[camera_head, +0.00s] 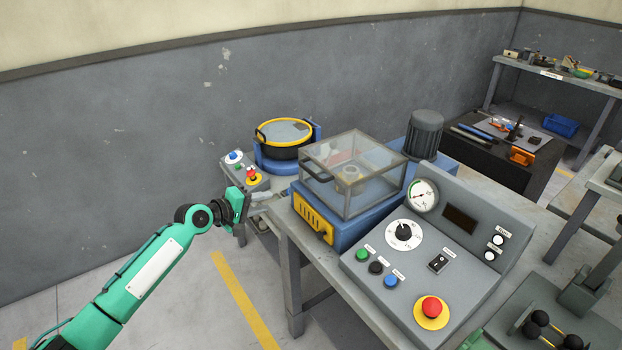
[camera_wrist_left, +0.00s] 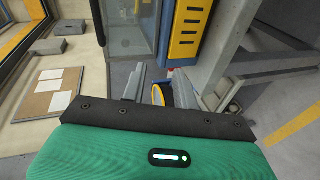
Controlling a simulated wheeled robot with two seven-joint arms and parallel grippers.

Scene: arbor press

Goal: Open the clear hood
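The clear hood (camera_head: 362,178) is a transparent box with grey edges. It sits down over the blue machine base (camera_head: 343,238), with a dark handle (camera_head: 316,168) on its left side. In the left wrist view part of the hood (camera_wrist_left: 127,32) shows at the top, beside the base's yellow vent panel (camera_wrist_left: 189,27). My left gripper (camera_head: 264,208) is left of the hood and apart from it. In the left wrist view its two grey fingers (camera_wrist_left: 176,84) are spread with nothing held between them. My right gripper is not in view.
A control panel (camera_head: 440,260) with buttons, a dial and a gauge stands right of the hood. A yellow-rimmed round bowl (camera_head: 284,136) and a small button box (camera_head: 242,170) are behind my left gripper. A dark motor (camera_head: 424,134) stands behind the hood. The floor at left is clear.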

